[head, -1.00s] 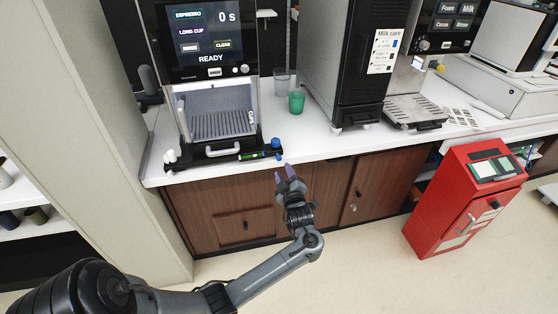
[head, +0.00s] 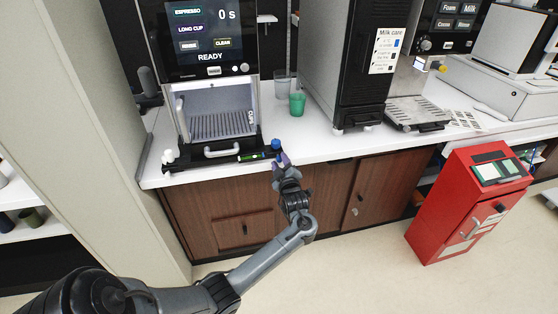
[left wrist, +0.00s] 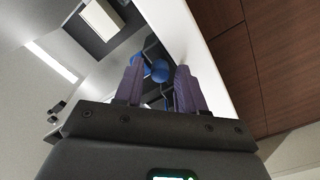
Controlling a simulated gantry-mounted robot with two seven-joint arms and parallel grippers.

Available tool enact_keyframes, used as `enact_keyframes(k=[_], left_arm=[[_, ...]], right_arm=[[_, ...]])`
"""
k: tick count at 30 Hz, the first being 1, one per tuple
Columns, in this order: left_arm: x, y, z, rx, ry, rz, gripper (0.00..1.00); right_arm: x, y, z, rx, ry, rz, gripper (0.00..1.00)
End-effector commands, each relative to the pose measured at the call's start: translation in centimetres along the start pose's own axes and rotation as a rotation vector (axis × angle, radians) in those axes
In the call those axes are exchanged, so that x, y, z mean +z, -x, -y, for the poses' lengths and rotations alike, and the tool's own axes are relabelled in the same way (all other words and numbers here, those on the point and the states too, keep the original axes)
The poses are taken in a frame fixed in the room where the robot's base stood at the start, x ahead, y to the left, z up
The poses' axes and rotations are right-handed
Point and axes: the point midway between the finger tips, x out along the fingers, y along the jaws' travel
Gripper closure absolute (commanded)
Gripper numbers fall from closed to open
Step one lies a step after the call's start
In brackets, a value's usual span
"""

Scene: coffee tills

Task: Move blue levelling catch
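The blue levelling catch (head: 276,144) sits at the right front corner of the coffee machine's black base, at the counter's front edge. In the left wrist view the blue catch (left wrist: 158,70) shows as rounded blue parts between and just beyond the fingertips. My left gripper (head: 279,160) is at the catch, reaching up from the front. In the left wrist view its two purple fingers (left wrist: 160,85) stand apart, with a gap between them. Whether either finger touches the catch I cannot tell. My right gripper is not in view.
A green cup (head: 297,104) and a clear cup stand to the right. Wooden cabinet doors (head: 235,215) lie below the counter. A red bin (head: 468,205) stands at right.

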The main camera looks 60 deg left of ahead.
Motion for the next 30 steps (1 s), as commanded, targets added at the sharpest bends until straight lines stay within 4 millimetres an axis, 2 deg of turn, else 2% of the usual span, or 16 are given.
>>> enact_keyframes(k=[1,8,30], left_arm=[[0.00,0.00,0.00,0.000,0.000,0.000,0.65],[0.01,0.02,0.01,0.000,0.000,0.000,1.00],[0.04,0.96,-0.02,0.001,-0.001,0.001,1.00]], right_arm=[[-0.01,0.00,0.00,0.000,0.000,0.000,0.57],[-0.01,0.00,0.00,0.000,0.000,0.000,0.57],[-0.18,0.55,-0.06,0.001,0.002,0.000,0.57]])
